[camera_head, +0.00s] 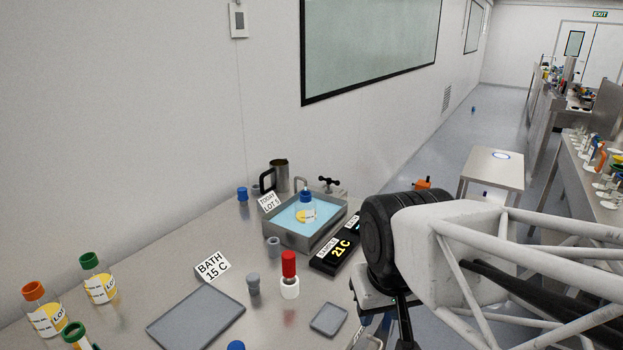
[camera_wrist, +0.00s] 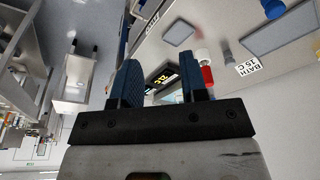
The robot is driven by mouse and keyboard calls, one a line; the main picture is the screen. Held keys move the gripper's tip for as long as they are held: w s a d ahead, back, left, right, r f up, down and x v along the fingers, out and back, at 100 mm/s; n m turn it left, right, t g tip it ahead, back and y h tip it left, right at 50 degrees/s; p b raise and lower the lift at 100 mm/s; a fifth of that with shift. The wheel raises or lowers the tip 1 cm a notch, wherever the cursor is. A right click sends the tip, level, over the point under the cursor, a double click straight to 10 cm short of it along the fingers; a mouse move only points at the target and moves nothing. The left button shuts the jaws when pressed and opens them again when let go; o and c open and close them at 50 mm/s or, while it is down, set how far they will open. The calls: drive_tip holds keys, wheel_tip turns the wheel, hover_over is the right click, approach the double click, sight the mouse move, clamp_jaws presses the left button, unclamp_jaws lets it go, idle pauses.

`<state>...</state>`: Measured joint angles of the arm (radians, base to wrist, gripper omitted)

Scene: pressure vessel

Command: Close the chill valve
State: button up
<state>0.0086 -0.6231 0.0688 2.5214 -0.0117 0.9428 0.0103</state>
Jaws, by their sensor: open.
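The chill valve appears to be the black cross-shaped handle (camera_head: 328,183) at the back right corner of the steel water bath (camera_head: 290,237). The bath holds blue water and a blue-capped bottle (camera_head: 307,208) with yellow contents. A black display (camera_head: 336,251) reading 21 C lies in front of the bath's right side. My gripper (camera_wrist: 160,88) is open and empty, its two blue fingers apart in the wrist view. The display (camera_wrist: 162,78) shows beyond and between the fingers there. My gripper is away from the valve handle, which I cannot make out in the wrist view.
A red-topped white bottle (camera_head: 289,275), grey stoppers, a BATH 15 C card (camera_head: 213,267) and a grey tray (camera_head: 196,318) occupy the table front. Capped bottles (camera_head: 98,278) stand at left. A steel jug (camera_head: 277,177) stands behind the bath, near the wall.

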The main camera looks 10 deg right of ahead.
drive_tip(key=w+d+r+n, duration=0.1)
drive_tip(key=w+r, duration=0.2)
drive_tip(key=w, duration=0.6)
drive_tip(key=w+d+r+n, duration=0.1)
drive_tip(key=w+r, duration=0.3)
drive_tip(key=w, duration=0.5)
drive_tip(key=n+g+h, duration=0.1)
drive_tip(key=n, duration=0.6)
hover_over(328, 180)
drive_tip(key=s+a, duration=0.1)
wheel_tip(328, 180, down, 12)
drive_tip(key=shift+f, duration=0.2)
drive_tip(key=shift+f, duration=0.1)
drive_tip(key=shift+w+d+f, duration=0.15)
drive_tip(key=shift+w+f, duration=0.05)
drive_tip(key=shift+f, duration=1.05)
drive_tip(key=shift+w+d+f, duration=0.15)
drive_tip(key=shift+d+f, duration=0.05)
drive_tip(key=shift+f, duration=1.05)
drive_tip(key=shift+w+d+f, duration=0.15)
drive_tip(key=shift+w+f, duration=0.05)
drive_tip(key=shift+f, duration=1.05)
clamp_jaws()
